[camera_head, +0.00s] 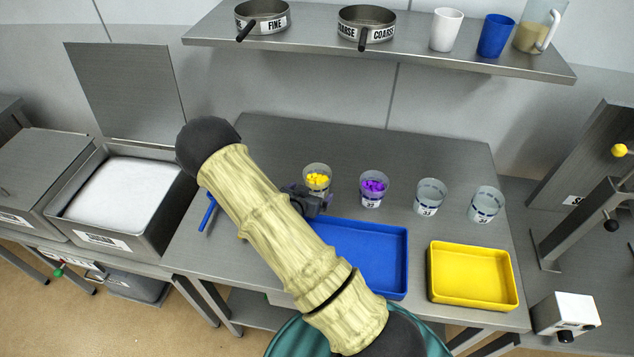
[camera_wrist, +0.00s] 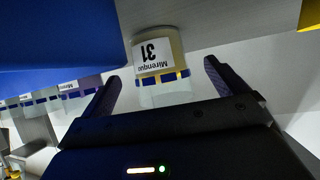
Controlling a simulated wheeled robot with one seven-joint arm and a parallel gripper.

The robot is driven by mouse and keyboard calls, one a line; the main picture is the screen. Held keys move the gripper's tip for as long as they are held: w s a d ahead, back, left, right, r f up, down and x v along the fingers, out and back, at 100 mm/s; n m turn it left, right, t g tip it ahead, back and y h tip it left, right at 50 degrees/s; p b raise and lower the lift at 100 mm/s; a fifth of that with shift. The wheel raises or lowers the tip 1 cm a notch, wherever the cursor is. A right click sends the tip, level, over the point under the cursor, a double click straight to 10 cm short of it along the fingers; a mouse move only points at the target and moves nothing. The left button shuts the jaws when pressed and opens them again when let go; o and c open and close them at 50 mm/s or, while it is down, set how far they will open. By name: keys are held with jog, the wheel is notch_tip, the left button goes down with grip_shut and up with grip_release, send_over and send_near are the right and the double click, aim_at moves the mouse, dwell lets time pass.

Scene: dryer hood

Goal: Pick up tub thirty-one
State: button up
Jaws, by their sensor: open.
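Tub thirty-one (camera_wrist: 158,62) is a clear tub with yellow contents and a white label reading 31. It stands on the steel table, and in the head view (camera_head: 317,172) it is the leftmost of the row of tubs. The wrist view shows it upside down, between and beyond the tips of my gripper (camera_wrist: 162,72). My gripper is open and the fingers appear apart from the tub. In the head view my gripper (camera_head: 312,200) is low in front of the tub and hides its lower part.
A tub with purple contents (camera_head: 373,187) and two empty-looking tubs (camera_head: 430,195) (camera_head: 485,203) stand to the right. A blue tray (camera_head: 385,262) lies close in front, with a yellow tray (camera_head: 474,296) right of it. A shelf (camera_head: 410,42) overhangs the back. A blue pen-like object (camera_head: 208,212) lies left.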

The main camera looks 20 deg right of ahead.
aim_at(315, 176)
jog(key=p+x, duration=0.1)
jog(key=x, duration=0.2)
jog(key=shift+w+d+r+p, duration=0.1)
jog(key=shift+w+d+p, duration=0.15)
jog(key=shift+p, duration=0.15)
jog(key=shift+w+d+f, duration=0.2)
jog(key=shift+d+f, duration=0.2)
jog(key=shift+w, duration=0.1)
jog(key=c, duration=1.2)
jog(key=shift+r, duration=0.1)
jog(key=shift+c, duration=0.2)
notch_tip(315, 176, up, 10)
jog(key=shift+f+b, duration=0.1)
jog(key=shift+b, duration=1)
